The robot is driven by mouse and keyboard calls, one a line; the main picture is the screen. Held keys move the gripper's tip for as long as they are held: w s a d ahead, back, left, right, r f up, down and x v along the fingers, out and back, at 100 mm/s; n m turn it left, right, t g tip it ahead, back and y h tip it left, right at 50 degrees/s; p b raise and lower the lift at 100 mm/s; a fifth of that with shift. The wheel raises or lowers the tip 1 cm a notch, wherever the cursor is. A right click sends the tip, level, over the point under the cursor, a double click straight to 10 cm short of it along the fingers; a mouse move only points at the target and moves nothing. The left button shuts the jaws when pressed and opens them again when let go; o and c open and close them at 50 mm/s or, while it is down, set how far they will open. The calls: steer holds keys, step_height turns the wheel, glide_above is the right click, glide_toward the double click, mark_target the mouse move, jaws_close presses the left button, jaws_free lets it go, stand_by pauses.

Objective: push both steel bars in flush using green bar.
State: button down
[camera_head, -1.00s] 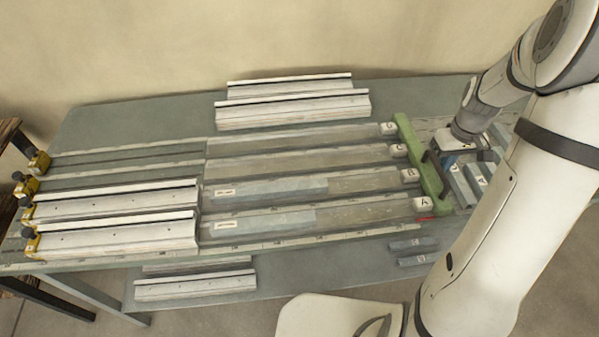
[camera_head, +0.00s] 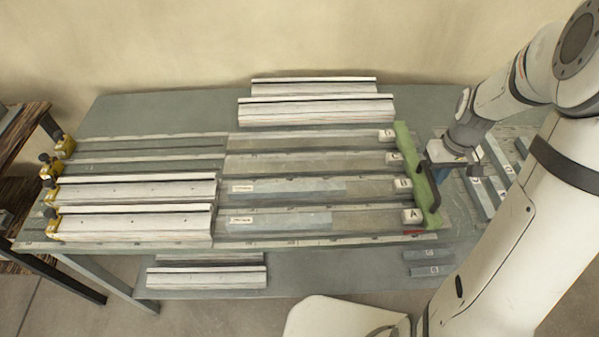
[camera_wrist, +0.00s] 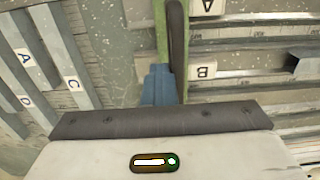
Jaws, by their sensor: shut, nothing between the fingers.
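The green bar (camera_head: 409,168) lies across the right ends of the lanes, just right of labels A to D, with a dark handle (camera_head: 428,185) on its right side. It also shows in the wrist view (camera_wrist: 162,30). Two grey-blue steel bars lie in the lanes, one in lane B (camera_head: 295,187) and one in lane A (camera_head: 285,221). Bare lane floor shows between them and the green bar. My gripper (camera_head: 447,163) is shut and empty, right beside the handle. In the wrist view its blue fingers (camera_wrist: 160,86) are close to the handle; contact cannot be told.
White-topped profiles (camera_head: 135,191) cover the left of the lanes, with yellow clamps (camera_head: 52,190) at their ends. More profiles (camera_head: 315,108) lie behind. Small grey blocks (camera_head: 428,254) lie at front right. Labelled grey bars (camera_wrist: 40,68) lie behind my gripper.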

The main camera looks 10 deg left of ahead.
steer(key=s+a, duration=0.4)
steer(key=a, duration=1)
steer(key=s+a, duration=0.4)
steer(key=a, duration=1.1)
steer(key=s+a, duration=0.4)
steer(key=a, duration=1)
steer(key=shift+s+a+p, duration=0.15)
steer(key=shift+s+p, duration=0.1)
steer(key=shift+p, duration=0.05)
stand_by(1.6)
steer(key=shift+s+a, duration=0.15)
steer(key=shift+a, duration=0.3)
stand_by(0.5)
steer(key=shift+d, duration=0.15)
step_height(320, 180, up, 7)
steer(key=d+p, duration=0.1)
steer(key=p, duration=0.3)
steer(key=shift+w, duration=0.2)
stand_by(0.4)
